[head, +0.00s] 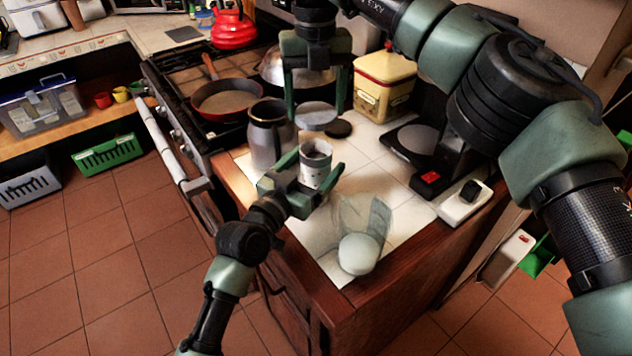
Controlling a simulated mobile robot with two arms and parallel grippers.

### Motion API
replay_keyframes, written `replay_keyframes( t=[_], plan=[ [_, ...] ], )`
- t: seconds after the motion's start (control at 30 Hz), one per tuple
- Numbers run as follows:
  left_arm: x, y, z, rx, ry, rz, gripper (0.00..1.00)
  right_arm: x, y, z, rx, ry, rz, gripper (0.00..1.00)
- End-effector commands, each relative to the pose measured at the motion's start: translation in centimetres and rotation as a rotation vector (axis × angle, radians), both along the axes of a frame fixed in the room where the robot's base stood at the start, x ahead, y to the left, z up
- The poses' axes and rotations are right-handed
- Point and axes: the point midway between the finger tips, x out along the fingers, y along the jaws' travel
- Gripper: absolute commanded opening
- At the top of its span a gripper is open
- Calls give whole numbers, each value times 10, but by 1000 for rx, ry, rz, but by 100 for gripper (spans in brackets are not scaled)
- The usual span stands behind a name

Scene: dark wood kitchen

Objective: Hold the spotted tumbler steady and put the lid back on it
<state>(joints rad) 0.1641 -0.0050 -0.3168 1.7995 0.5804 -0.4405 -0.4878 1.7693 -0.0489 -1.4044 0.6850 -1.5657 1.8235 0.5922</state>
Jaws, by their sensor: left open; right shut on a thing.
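The spotted tumbler (316,167), pale with dark marks, stands upright and open-topped on the tiled counter. My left gripper (314,172) is open around it, with a finger on each side; I cannot tell whether they touch it. My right gripper (317,108) points down from above, behind the tumbler. It is shut on a round grey lid (316,114), which appears between its fingers, above the counter and apart from the tumbler.
A dark jug (270,135) stands close left of the tumbler. A small black disc (339,128) lies behind it. A yellow canister (383,85) and a black scale-like device (415,142) are to the right.

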Motion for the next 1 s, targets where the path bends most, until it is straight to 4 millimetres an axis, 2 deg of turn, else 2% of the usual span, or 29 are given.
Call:
replay_keyframes(
  t=[0.1,0.23,0.63,0.93,1.0],
  plan=[
    [16,-10,1,-2,-1,0,83,0,0,0,0,0,0,32],
    [25,-16,1,-1,0,0,83,0,0,0,0,0,0,32],
    [29,-18,0,0,0,0,83,0,0,0,0,0,0,32],
    [29,-18,0,0,0,0,0,0,0,0,0,0,0,32],
    [29,-18,0,0,0,0,0,0,0,0,0,0,0,32]
  ],
)
